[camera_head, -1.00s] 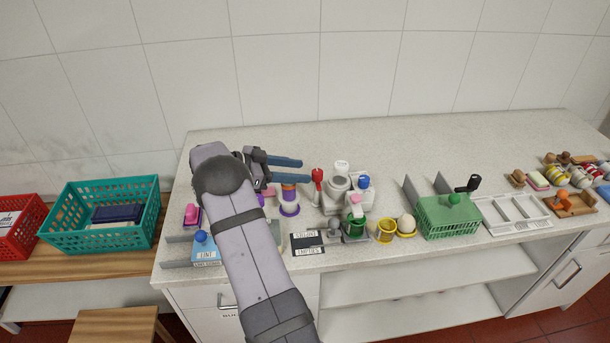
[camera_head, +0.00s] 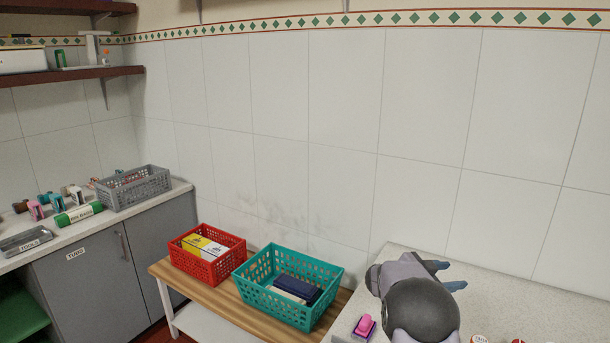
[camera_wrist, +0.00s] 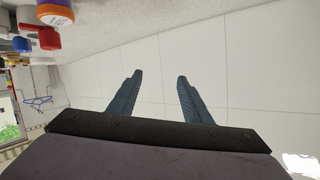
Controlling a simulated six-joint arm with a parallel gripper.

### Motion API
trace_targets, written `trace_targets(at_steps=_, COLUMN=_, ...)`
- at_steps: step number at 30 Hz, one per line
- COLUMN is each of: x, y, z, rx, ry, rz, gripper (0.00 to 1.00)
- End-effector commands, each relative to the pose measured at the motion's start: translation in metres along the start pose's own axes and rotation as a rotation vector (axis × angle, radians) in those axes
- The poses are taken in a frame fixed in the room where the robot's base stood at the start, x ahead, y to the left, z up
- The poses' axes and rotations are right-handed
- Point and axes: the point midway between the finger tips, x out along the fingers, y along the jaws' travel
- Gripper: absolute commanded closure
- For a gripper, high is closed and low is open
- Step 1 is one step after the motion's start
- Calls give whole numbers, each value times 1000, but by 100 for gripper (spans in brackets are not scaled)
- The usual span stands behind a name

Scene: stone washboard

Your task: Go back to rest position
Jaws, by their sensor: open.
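My gripper (camera_head: 447,275) is at the lower right of the head view, above the speckled stone counter (camera_head: 404,252). Its two blue fingers are spread apart with nothing between them. In the wrist view my gripper (camera_wrist: 158,97) is open and empty, with the white tiled wall (camera_wrist: 255,60) behind the fingers. The arm hides part of the counter.
A pink and purple item (camera_head: 365,325) sits on the counter left of my arm. A teal basket (camera_head: 262,296) and a red basket (camera_head: 195,268) stand on a wooden bench (camera_head: 225,305). A grey crate (camera_head: 133,187) is on the far-left counter. Wall shelves (camera_head: 70,77) hang upper left.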

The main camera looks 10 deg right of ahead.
Motion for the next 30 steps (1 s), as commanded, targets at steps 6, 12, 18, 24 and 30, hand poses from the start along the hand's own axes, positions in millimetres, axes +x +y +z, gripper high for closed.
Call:
trace_targets(at_steps=6, x=-109, y=-89, z=49, rx=-165, ry=-231, rz=-510, gripper=55)
trace_targets(at_steps=12, x=-224, y=-80, z=120, rx=-404, ry=-515, rz=-798, gripper=55)
trace_targets(at_steps=18, x=-316, y=1, z=180, rx=-703, ry=-795, rz=-917, gripper=55)
trace_targets(at_steps=24, x=-366, y=116, z=209, rx=-1021, ry=-1014, rz=-887, gripper=55)
trace_targets(at_steps=30, x=-379, y=206, z=209, rx=-1259, ry=-1125, rz=-787, gripper=55)
